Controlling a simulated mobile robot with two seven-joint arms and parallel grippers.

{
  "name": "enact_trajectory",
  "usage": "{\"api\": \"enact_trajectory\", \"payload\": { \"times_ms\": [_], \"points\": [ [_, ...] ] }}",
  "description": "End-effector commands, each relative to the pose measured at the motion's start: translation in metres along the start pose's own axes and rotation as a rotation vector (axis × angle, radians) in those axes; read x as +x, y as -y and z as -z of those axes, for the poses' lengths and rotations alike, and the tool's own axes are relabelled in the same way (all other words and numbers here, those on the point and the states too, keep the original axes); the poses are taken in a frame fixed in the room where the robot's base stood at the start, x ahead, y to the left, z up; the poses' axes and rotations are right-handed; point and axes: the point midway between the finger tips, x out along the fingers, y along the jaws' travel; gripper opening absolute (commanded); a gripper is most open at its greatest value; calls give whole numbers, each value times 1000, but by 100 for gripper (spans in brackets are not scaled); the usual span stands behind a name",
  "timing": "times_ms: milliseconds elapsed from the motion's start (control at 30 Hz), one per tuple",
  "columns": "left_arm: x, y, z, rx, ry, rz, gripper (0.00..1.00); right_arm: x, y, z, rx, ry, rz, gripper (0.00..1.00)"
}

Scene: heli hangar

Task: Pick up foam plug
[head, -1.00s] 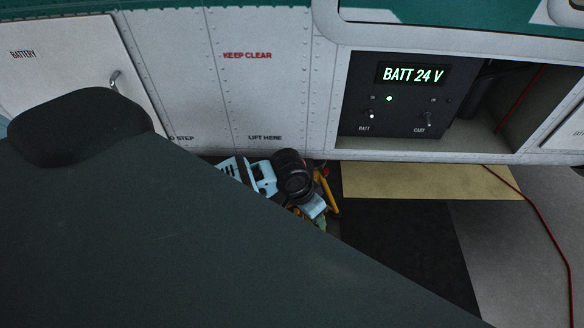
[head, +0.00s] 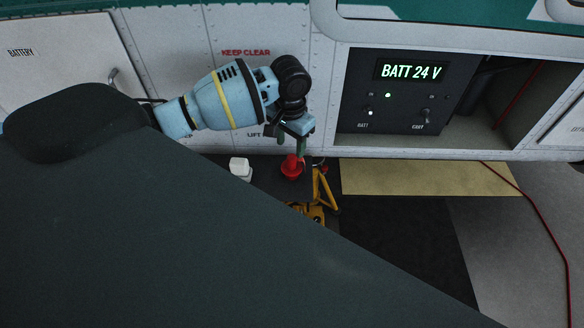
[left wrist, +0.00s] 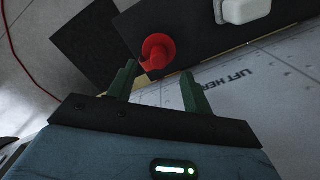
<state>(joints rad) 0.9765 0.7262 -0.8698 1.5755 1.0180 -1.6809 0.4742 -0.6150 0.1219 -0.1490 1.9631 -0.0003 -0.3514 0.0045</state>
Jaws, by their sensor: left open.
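The foam plug appears to be the red piece (head: 292,166) with a round top, standing on a dark surface below the white panel. It also shows in the left wrist view (left wrist: 157,52), just beyond the fingertips. My left gripper (head: 287,137) hangs over it with its green fingers pointing down. In the left wrist view the fingers (left wrist: 158,72) are apart with nothing between them, and the red piece lies ahead of the gap. My right gripper is not in view.
A white block-like item (head: 240,167) stands left of the red piece. A yellow metal frame (head: 320,192) is close on its right. The white panelled wall (head: 200,60) rises right behind, with an open bay holding a battery panel (head: 408,90). A red cable (head: 545,230) runs down the right.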

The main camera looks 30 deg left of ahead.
Motion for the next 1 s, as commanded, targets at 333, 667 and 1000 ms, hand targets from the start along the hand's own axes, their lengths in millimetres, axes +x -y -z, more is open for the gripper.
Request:
{"api": "enact_trajectory", "payload": {
  "times_ms": [333, 667, 1000],
  "points": [
    [22, 0, 1, 1, 3, 0, 50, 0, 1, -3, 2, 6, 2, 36],
    [63, -1, 4, 1, 2, 0, 50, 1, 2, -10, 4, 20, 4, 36],
    [65, -1, 4, 2, -1, 0, 44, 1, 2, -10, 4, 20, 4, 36]
  ]
}}
